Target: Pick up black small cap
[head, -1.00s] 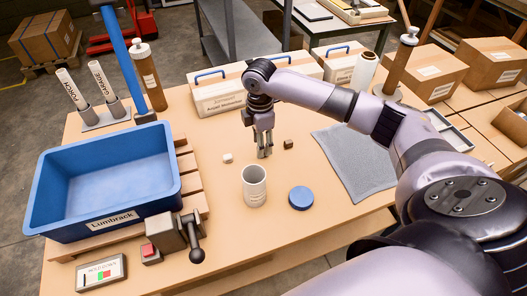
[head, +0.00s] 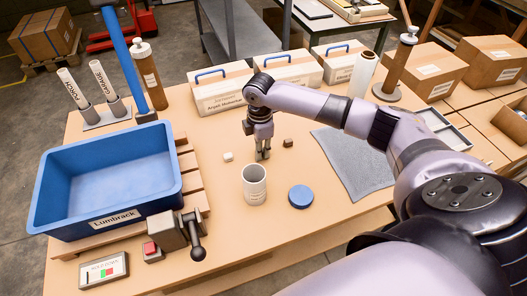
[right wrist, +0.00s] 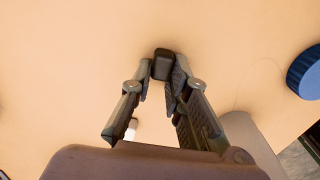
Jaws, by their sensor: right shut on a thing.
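The black small cap (right wrist: 162,66) shows in the right wrist view as a dark block between the fingertips of my right gripper (right wrist: 163,72). The fingers are shut on it, over the wooden tabletop. In the head view my right gripper (head: 262,157) points down at the middle of the table, behind the white cup. The cap is too small and covered to make out there. My left gripper is not in view.
Near the gripper are a small white cap (head: 228,157), a small brown cap (head: 288,143), a white cup (head: 254,190) and a blue lid (head: 300,197). A blue tub (head: 105,222) stands left, a grey cloth (head: 352,165) lies right, labelled cases (head: 225,92) stand behind.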

